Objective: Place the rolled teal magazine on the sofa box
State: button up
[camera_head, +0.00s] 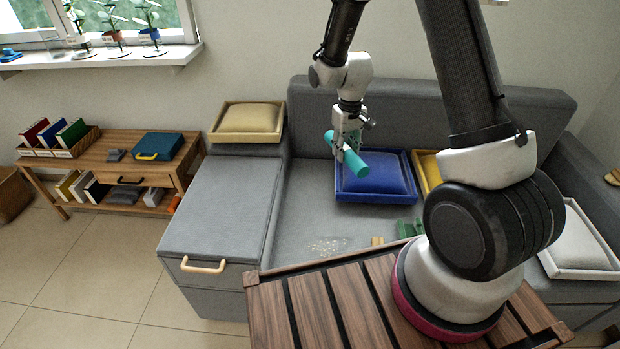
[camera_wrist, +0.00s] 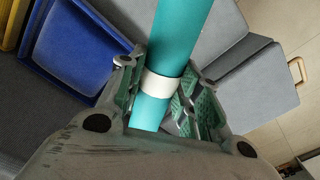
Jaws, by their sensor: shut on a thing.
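The rolled teal magazine (camera_head: 350,158) is held in my gripper (camera_head: 347,143) above the grey sofa seat, beside the blue cushion tray. In the wrist view the teal roll (camera_wrist: 178,40) runs between the fingers of my gripper (camera_wrist: 165,100), with a white band (camera_wrist: 163,84) around it. The fingers are shut on it. The sofa box (camera_head: 222,205) is a grey padded block with a light wooden handle (camera_head: 203,265), at the left end of the sofa. Its top is bare toward the front. It also shows at the right of the wrist view (camera_wrist: 252,85).
A yellow tray with a beige cushion (camera_head: 248,118) sits behind the box top. A blue tray with a cushion (camera_head: 372,178) is on the sofa. A wooden bench (camera_head: 105,165) with books and a teal case (camera_head: 158,146) stands left. Green blocks (camera_head: 408,228) and crumbs (camera_head: 328,245) lie on the seat.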

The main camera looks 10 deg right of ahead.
aim_at(218, 218)
jog(key=i+j, duration=0.1)
jog(key=j, duration=1.3)
jog(key=i+j, duration=0.3)
